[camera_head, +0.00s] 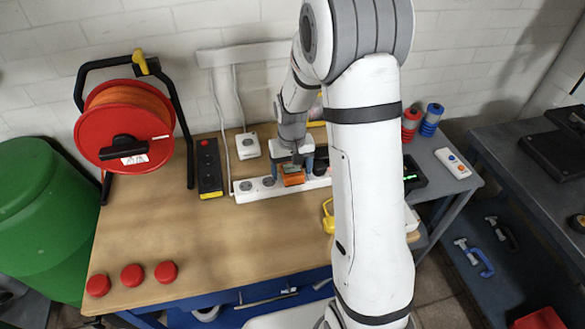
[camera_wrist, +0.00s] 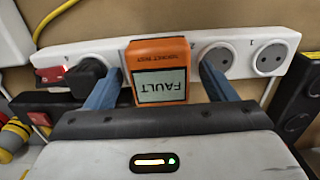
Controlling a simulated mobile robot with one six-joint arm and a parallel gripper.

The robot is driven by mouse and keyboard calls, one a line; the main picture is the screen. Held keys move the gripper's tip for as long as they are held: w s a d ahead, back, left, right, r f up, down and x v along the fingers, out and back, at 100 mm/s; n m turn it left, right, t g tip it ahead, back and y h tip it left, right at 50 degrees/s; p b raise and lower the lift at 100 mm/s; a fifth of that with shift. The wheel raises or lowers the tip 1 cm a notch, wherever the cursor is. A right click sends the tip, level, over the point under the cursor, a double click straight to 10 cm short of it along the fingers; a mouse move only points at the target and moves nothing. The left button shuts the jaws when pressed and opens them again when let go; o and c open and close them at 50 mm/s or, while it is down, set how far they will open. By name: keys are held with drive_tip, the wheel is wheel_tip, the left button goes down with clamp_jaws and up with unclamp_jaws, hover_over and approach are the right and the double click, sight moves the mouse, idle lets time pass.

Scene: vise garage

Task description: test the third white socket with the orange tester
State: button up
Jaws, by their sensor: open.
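The orange tester (camera_head: 293,176) stands against the white socket strip (camera_head: 252,190) at the back of the bench. In the wrist view the tester (camera_wrist: 158,52) covers the place beside the socket marked 2, on the side away from 1. Its screen (camera_wrist: 161,86) reads FAULT, upside down in this view. A black plug (camera_wrist: 88,70) sits in the strip on the tester's other side. My gripper (camera_wrist: 160,76) is open, with one blue finger on each side of the tester and visible gaps between. The tester's prongs are hidden.
A black socket strip (camera_head: 209,168) lies left of the white one, near a white box (camera_head: 248,146) with a cable. A red reel (camera_head: 125,125) stands at the back left. Several red caps (camera_head: 133,273) lie in front. The middle of the bench is clear.

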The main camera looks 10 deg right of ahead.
wheel_tip(320, 180, up, 7)
drive_tip(key=shift+r+b, duration=0.15)
drive_tip(key=shift+b, duration=0.3)
drive_tip(key=shift+r, duration=0.25)
idle(0.3)
drive_tip(key=shift+s+r, duration=0.1)
drive_tip(key=shift+r, duration=0.05)
drive_tip(key=s+r+t, duration=0.1)
drive_tip(key=s+r, duration=0.4)
drive_tip(key=s, duration=0.5)
drive_tip(key=s+r+t, duration=0.2)
drive_tip(key=s+r, duration=0.3)
drive_tip(key=s, duration=0.6)
drive_tip(key=shift+s+d+r, duration=0.15)
drive_tip(key=shift+d, duration=0.05)
idle(0.3)
